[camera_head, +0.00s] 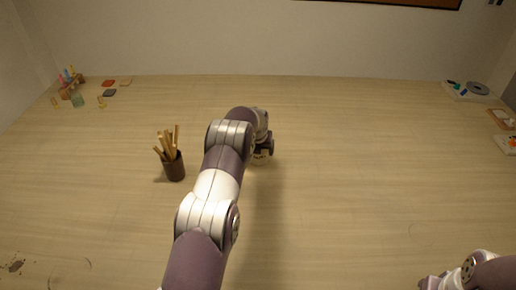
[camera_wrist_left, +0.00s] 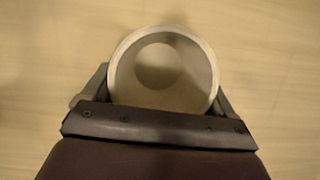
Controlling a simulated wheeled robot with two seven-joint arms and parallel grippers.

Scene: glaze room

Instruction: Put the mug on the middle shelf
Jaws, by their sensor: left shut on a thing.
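The pale, round mug (camera_wrist_left: 188,78) is seen from above in the left wrist view, with its open mouth facing the camera. My left gripper (camera_wrist_left: 157,92) is shut on it, with one finger on each side. In the head view my left gripper (camera_head: 264,146) is over the table beyond the middle, and the arm hides much of it. A small pale part of the mug (camera_head: 260,160) shows below it. I cannot tell whether the mug touches the table. My right gripper (camera_head: 430,283) is partly in view at the bottom right edge. No shelf is in view.
A dark cup of wooden tools (camera_head: 174,167) stands left of my left arm. Small jars and tools (camera_head: 76,97) and coloured tiles (camera_head: 109,92) are at the back left. Trays (camera_head: 470,92) lie along the right edge. The table's middle right is clear.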

